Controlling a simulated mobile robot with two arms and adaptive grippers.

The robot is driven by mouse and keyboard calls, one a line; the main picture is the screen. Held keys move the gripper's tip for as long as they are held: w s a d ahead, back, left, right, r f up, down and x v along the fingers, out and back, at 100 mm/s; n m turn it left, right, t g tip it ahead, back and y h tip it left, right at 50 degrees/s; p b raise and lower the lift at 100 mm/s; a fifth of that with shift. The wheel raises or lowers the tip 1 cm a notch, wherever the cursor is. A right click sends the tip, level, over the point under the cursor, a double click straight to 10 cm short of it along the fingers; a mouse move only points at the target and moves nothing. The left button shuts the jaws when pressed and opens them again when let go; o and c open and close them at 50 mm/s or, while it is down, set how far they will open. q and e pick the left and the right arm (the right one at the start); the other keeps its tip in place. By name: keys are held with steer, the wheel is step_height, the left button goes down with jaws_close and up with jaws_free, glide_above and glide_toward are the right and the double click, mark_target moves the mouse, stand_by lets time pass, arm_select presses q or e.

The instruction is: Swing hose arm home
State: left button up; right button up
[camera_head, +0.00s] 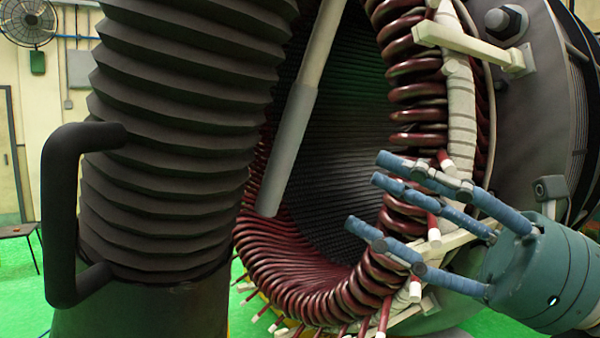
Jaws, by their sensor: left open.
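A thick black ribbed hose (175,140) hangs upright in the left foreground, with a smooth dark sleeve (150,308) at its lower end. A black bar handle (56,215) sticks out from its left side. My left gripper (371,188) is at the right, in front of the winding, with its blue fingers spread and pointing left. It is open and empty, apart from the hose and handle, which are well to its left. The hose's upper end and whatever carries it are out of frame. My right gripper is not in view.
The stator's dark bore (345,150), ringed by dark red coils (290,285), is behind the hose and gripper. A pale rod (297,120) slants down in front of the bore. A bracket (470,47) juts out at upper right. Green floor (22,300) shows at lower left.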

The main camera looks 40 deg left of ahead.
mark_target(293, 152)
arm_select(q)
steer(key=p+x, duration=0.1)
steer(key=x, duration=0.9)
steer(key=shift+s+a, duration=0.15)
steer(key=shift+a, duration=0.25)
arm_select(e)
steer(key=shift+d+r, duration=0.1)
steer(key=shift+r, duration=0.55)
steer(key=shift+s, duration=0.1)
